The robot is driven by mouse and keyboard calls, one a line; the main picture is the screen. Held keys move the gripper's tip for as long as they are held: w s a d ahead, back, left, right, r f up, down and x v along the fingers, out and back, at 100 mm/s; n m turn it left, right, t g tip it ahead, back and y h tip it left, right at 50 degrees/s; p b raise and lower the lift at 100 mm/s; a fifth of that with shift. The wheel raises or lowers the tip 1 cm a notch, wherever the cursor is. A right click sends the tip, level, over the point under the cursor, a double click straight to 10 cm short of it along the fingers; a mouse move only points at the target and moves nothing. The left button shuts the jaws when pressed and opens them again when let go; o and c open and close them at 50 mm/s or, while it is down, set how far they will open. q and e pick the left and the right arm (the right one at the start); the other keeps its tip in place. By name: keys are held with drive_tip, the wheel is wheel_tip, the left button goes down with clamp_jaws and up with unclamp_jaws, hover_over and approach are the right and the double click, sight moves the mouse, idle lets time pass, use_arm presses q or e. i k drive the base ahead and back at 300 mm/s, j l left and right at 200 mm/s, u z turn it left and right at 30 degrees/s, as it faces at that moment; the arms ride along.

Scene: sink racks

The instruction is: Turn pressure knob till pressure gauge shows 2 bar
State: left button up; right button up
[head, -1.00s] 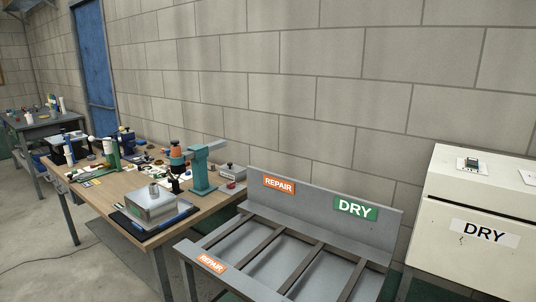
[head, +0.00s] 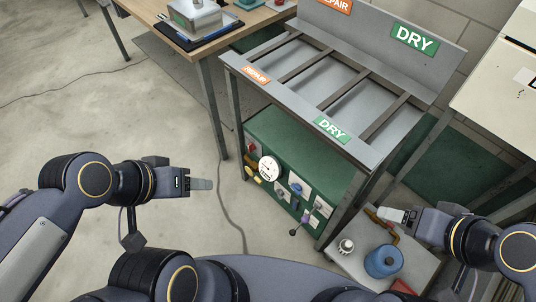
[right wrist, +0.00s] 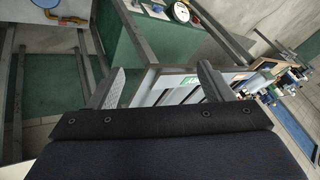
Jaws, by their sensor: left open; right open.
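A round white pressure gauge (head: 269,169) is on the front of the green cabinet under the rack. It also shows at the top of the right wrist view (right wrist: 181,11). Its needle is too small to read. Near it are a red part (head: 252,149), a blue knob-like part (head: 296,188) and other small fittings; I cannot tell which is the pressure knob. My left gripper (head: 201,184) is open and empty, left of the gauge and apart from it. My right gripper (head: 391,215) is open and empty, right of the cabinet; its spread fingers show in the right wrist view (right wrist: 158,84).
A low cart (head: 345,268) at right carries a blue vessel (head: 383,262). A cable (head: 229,215) lies on the floor.

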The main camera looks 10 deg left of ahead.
sight(296, 188)
drive_tip(key=k+j+u, duration=0.15)
drive_tip(key=j, duration=0.25)
drive_tip(key=k+j+u, duration=0.15)
drive_tip(key=j, duration=0.2)
drive_tip(key=j+u, duration=0.15)
drive_tip(key=j, duration=0.3)
drive_tip(key=k, duration=0.05)
